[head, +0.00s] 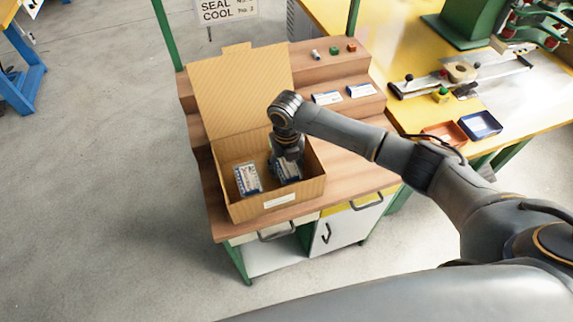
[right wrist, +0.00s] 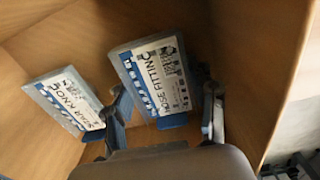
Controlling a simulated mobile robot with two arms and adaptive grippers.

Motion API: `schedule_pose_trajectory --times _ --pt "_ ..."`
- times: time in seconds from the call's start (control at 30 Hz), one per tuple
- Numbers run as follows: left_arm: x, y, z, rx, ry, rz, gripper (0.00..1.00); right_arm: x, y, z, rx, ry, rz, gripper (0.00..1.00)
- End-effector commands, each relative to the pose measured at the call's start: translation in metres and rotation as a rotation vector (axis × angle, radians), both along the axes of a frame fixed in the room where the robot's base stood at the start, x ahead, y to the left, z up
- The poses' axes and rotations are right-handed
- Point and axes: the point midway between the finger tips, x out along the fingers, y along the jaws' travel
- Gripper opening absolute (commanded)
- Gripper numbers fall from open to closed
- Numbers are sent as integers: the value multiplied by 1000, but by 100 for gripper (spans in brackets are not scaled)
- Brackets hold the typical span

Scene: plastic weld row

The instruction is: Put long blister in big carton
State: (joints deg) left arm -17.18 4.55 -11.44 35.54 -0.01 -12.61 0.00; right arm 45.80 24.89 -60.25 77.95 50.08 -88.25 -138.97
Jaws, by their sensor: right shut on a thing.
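The big carton (head: 262,209) is an open cardboard box on the wooden bench, its tall lid flap standing up at the back. My right gripper (head: 286,164) is down inside the carton's right half. It is shut on a blister pack (head: 289,171) with a blue and white card, which reads HOSE FITTING in the right wrist view (right wrist: 158,77). The gripper's fingers (right wrist: 166,112) are on either side of this pack. My left gripper is not in view.
Two white cards or packs (head: 327,98) lie on the stepped shelf behind the carton, with small parts above them. A red tray (head: 445,134) and a blue tray (head: 481,125) stand on the yellow table to the right. Bare bench lies right of the carton.

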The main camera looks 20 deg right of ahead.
Motion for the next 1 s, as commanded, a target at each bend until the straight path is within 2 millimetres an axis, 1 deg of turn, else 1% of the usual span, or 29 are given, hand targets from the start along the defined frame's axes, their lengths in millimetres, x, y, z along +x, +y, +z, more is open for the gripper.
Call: schedule_pose_trajectory --times 0.13,0.27,0.3,0.37,0.4,0.67,0.77,0.87,1.0 --pt "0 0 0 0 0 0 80 0 0 1 1 -1 0 36" --pt "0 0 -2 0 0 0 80 0 0 -3 1 -1 0 36" --pt "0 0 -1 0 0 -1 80 0 0 -2 1 -1 0 63" --pt "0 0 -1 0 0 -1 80 0 0 -2 1 -1 0 75" --pt "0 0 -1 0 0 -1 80 0 0 -2 1 -1 0 79" --pt "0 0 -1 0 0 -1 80 0 0 -2 1 -1 0 79" --pt "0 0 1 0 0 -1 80 1 0 2 1 -2 0 79" --pt "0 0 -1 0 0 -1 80 2 0 11 2 -5 -1 79" --pt "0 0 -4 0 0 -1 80 2 1 38 2 -7 1 79"
